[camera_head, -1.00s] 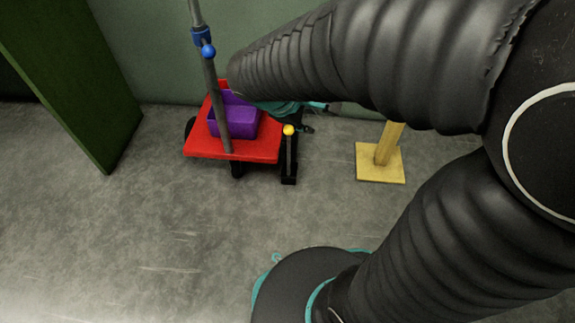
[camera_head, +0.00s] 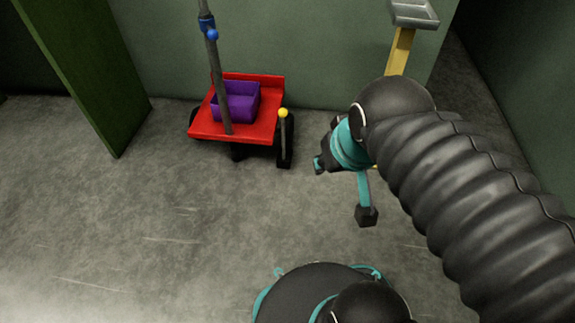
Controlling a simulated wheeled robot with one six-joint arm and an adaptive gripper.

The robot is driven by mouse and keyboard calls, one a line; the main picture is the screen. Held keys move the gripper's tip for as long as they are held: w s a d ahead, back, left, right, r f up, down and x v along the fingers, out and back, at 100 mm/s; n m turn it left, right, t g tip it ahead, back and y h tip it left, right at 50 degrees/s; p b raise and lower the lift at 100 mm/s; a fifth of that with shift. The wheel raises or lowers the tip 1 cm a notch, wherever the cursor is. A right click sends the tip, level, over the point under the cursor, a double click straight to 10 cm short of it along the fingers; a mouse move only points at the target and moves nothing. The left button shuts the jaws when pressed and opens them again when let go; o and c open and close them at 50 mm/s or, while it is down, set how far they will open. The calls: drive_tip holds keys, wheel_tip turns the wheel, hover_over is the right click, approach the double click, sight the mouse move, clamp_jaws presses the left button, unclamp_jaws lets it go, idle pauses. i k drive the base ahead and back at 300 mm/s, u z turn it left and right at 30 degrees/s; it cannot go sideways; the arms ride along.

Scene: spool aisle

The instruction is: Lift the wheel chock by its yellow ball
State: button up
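The wheel chock (camera_head: 285,159) is a small black block on the floor at the right side of a red cart. A thin upright rod rises from it, topped by the yellow ball (camera_head: 283,113). My gripper (camera_head: 343,190), teal and black, is to the right of the chock, apart from it. Its two fingers are spread wide, with nothing visible between them. The chock's ball and rod are in plain view; the cart's wheel beside the chock is partly hidden.
The red cart (camera_head: 262,131) carries a purple bin (camera_head: 241,104). A grey pole (camera_head: 217,78) with a blue clamp (camera_head: 207,27) rises in front of the bin. A yellow post (camera_head: 400,53) with a grey tray stands behind my arm. A green panel (camera_head: 92,75) is at left. The front-left floor is clear.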

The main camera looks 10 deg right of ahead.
sight(284, 158)
drive_tip(key=u, duration=0.2)
drive_tip(key=i, duration=1)
drive_tip(key=z, duration=1.4)
drive_tip(key=k, duration=1)
drive_tip(key=u, duration=1.05)
drive_tip(key=i, duration=0.5)
